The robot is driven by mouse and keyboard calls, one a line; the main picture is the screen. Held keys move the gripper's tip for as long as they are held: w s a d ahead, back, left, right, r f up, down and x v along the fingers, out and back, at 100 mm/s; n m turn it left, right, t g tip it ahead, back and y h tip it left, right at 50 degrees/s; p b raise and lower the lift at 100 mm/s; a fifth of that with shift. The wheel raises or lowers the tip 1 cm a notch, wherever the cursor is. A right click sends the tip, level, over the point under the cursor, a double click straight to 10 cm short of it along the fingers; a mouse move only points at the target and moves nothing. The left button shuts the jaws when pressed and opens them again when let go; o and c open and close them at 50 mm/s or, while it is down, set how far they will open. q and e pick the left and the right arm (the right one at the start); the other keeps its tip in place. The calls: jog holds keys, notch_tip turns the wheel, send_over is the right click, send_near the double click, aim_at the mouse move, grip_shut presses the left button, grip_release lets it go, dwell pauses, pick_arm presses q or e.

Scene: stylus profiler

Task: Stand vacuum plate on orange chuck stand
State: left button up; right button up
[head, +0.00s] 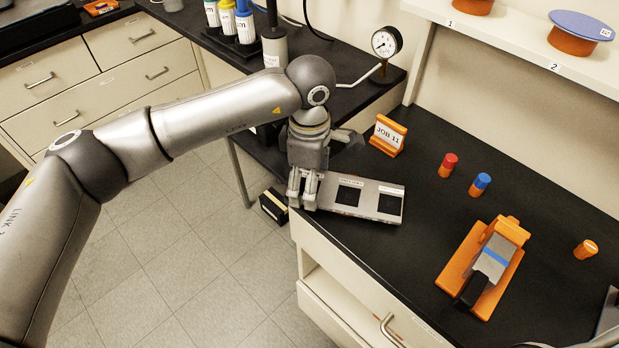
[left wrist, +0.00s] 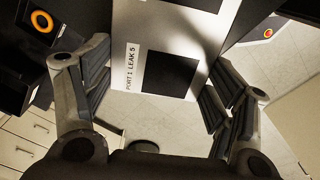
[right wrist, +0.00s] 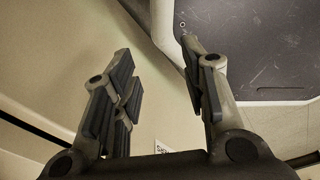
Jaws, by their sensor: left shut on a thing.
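A flat grey plate (head: 367,198) with black square windows lies over the front left of the black bench, its near end in my left gripper (head: 303,200). In the left wrist view the plate (left wrist: 130,30) reads "PORT 1 LEAK 5" and lies between the fingers of my left gripper (left wrist: 150,95), which is shut on it. An orange cradle-like stand (head: 455,272) on the bench bears a tilted grey block with a blue stripe (head: 495,257). Which orange item is the chuck stand is not labelled. My right gripper (right wrist: 160,80) is open and empty.
An orange "JOB 11" card holder (head: 388,135) stands behind the plate. Red (head: 448,165) and blue (head: 480,184) capped cylinders and an orange one (head: 585,249) stand on the bench. A shelf holds a blue disc (head: 580,24) on a round orange base. Bare bench lies between plate and cradle.

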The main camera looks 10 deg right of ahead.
pick_arm(q)
jog(key=o, duration=1.8)
jog(key=shift+c, duration=0.2)
jog(key=shift+r, duration=0.5)
jog(key=shift+r+p, duration=1.2)
jog(key=shift+r, duration=1.85)
jog(key=shift+r, duration=0.1)
notch_tip(320, 180, up, 12)
